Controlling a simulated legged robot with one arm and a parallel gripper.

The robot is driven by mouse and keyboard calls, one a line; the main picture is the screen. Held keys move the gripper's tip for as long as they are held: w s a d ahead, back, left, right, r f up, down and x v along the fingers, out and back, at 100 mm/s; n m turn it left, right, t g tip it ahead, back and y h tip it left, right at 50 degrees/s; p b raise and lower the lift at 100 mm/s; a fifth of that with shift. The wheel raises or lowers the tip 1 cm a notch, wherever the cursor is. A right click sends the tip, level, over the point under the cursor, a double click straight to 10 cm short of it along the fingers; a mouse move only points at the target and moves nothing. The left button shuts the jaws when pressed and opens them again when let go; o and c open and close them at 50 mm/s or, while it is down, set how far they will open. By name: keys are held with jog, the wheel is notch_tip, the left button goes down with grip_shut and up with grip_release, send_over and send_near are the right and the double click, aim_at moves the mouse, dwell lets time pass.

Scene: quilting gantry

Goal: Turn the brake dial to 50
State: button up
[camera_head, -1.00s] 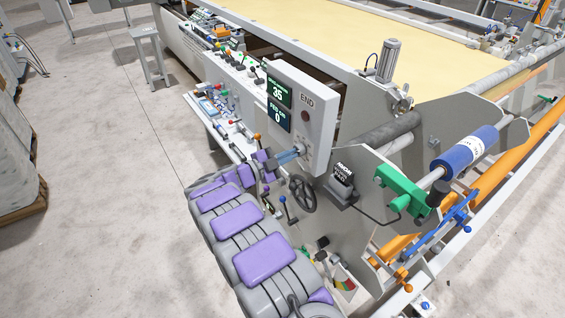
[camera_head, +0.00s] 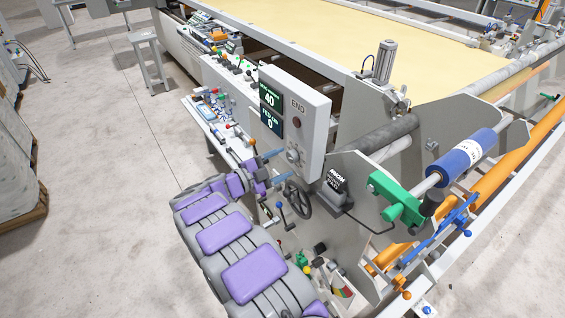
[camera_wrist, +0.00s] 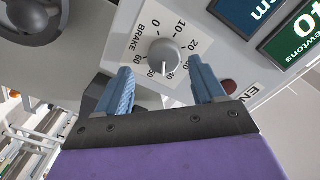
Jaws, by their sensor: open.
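The brake dial (camera_wrist: 163,56) is a round grey knob on a white scale plate marked BRAKE, on the grey panel. Its white pointer line faces down in the wrist view, near the 40 mark. My gripper (camera_wrist: 160,68) is open, with its blue fingers spread on either side of the knob and a gap to it on both sides. In the head view the dial (camera_head: 293,156) is on the lower front of the panel box, with my gripper (camera_head: 281,165) just left of it. The upper screen (camera_head: 270,98) reads 40.
A second screen (camera_head: 271,121) reads 0. A dark red button (camera_head: 297,123) sits beside the screens under END. A black handwheel (camera_head: 298,198) is close below the gripper. A ledge with small levers (camera_head: 222,122) lies to the left. Open floor (camera_head: 105,125) is farther left.

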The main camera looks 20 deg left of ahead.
jog(key=p+v, duration=0.1)
jog(key=v, duration=1.6)
jog(key=shift+w+a+f+p, duration=0.25)
jog(key=shift+w+a+p, duration=0.05)
jog(key=shift+a, duration=0.05)
dwell(0.6)
